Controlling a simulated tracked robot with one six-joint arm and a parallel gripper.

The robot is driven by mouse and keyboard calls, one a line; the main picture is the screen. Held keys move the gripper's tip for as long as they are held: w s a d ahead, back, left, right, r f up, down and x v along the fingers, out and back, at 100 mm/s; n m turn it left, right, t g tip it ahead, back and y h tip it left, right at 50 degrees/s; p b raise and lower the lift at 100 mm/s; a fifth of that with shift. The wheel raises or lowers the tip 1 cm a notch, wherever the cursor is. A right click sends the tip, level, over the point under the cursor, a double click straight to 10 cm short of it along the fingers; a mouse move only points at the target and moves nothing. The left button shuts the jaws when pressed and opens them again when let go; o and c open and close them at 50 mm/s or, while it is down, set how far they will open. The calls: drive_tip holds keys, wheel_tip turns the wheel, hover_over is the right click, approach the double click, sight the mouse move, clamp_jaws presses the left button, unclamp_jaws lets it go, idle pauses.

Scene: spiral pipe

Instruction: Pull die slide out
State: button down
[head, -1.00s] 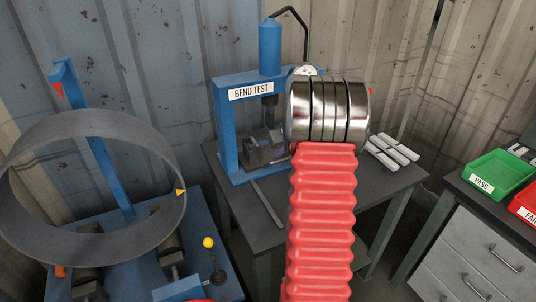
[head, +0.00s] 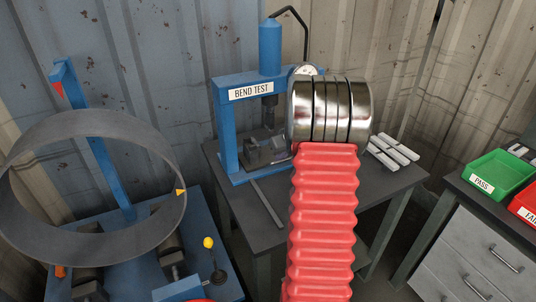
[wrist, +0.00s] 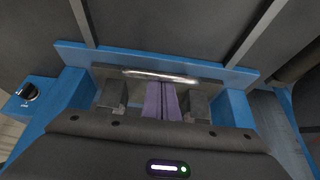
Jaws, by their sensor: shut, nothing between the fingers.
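The blue bend test press (head: 228,125) stands on the dark table in the head view. A grey die block (head: 264,148), apparently on the die slide, sits low inside its frame under the ram (head: 269,105). In the wrist view the blue press frame (wrist: 150,55) spans the picture, with a shiny metal bar (wrist: 160,76) just inside it. My gripper (wrist: 161,100) shows there as purple fingers, shut together with nothing between them, pointing at the bar. Whether they touch the bar cannot be told. My arm hides the gripper in the head view.
A grey rail (head: 268,203) runs along the table before the press. White bars (head: 392,150) lie at the table's right. A large grey ring (head: 95,190) stands on a blue roller stand at left. A green PASS bin (head: 497,175) and a red bin (head: 527,203) sit at right.

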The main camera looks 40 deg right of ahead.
drive_tip(key=shift+s+a, duration=0.95)
drive_tip(key=shift+s, duration=2.05)
drive_tip(key=shift+s+a, duration=0.95)
drive_tip(key=shift+s, duration=2)
drive_tip(key=shift+s+a, duration=0.95)
drive_tip(key=shift+s, duration=2.05)
wheel_tip(320, 180, up, 7)
drive_tip(key=w, duration=0.1)
drive_tip(key=shift+w+d, duration=0.15)
drive_tip(key=shift+d, duration=0.05)
